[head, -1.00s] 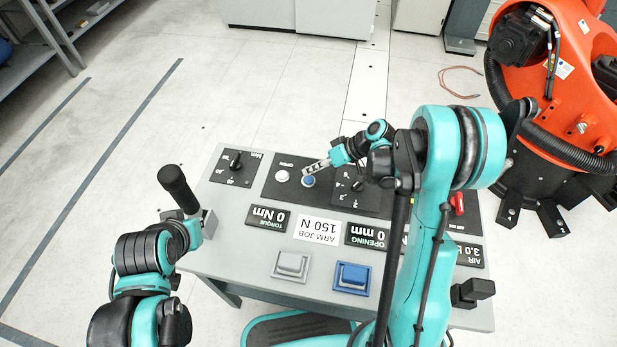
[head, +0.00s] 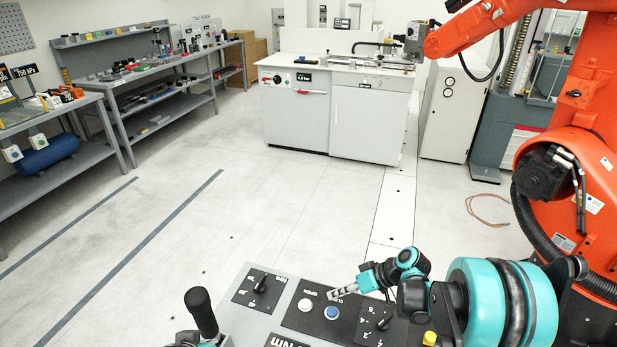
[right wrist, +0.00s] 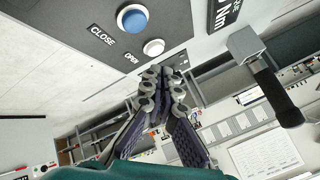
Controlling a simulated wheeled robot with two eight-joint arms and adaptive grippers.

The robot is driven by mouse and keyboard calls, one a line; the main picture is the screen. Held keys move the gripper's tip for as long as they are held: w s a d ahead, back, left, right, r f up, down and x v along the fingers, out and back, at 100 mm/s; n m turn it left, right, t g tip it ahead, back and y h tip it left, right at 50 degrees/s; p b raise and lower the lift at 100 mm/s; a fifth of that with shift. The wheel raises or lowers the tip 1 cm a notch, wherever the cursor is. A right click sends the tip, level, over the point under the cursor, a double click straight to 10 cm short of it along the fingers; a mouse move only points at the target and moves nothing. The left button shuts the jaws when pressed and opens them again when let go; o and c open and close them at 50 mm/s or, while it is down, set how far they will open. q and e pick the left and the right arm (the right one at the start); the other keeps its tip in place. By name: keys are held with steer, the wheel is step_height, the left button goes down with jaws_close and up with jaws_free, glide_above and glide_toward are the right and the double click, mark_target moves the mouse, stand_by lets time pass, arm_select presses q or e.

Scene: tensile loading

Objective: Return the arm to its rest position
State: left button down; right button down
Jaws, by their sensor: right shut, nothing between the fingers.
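My right gripper (head: 340,295) reaches in from the right over the control panel (head: 296,320). It is shut and empty, its tip just above the blue button (head: 332,312) in the picture. I cannot tell whether it touches the panel. In the right wrist view the fingers (right wrist: 162,88) come together at the tips. The blue button (right wrist: 132,18) there is marked CLOSE, and a white button (right wrist: 153,47) is marked OPEN. My right arm (head: 500,300) fills the lower right. My left gripper is not visible.
A black handle (head: 201,312) stands at the panel's left end, beside a dial (head: 262,285). Another dial (head: 384,320) is right of the buttons. A big orange robot (head: 580,120) stands close on the right. Shelves line the left, a white cabinet (head: 365,122) the back.

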steer(key=shift+s+r, duration=0.15)
steer(key=shift+r, duration=0.15)
steer(key=s+d+r+m+t+h, duration=0.2)
steer(key=s+d+r+h, duration=0.1)
steer(key=s, duration=0.6)
steer(key=s+d+r+m+t+h, duration=0.2)
steer(key=s+r+h, duration=0.3)
steer(key=s+r, duration=0.3)
steer(key=shift+s+d+r+m+t+h, duration=0.3)
steer(key=shift+s+d+m+h, duration=0.1)
steer(key=shift+s+m, duration=0.55)
steer(key=shift+s, duration=0.1)
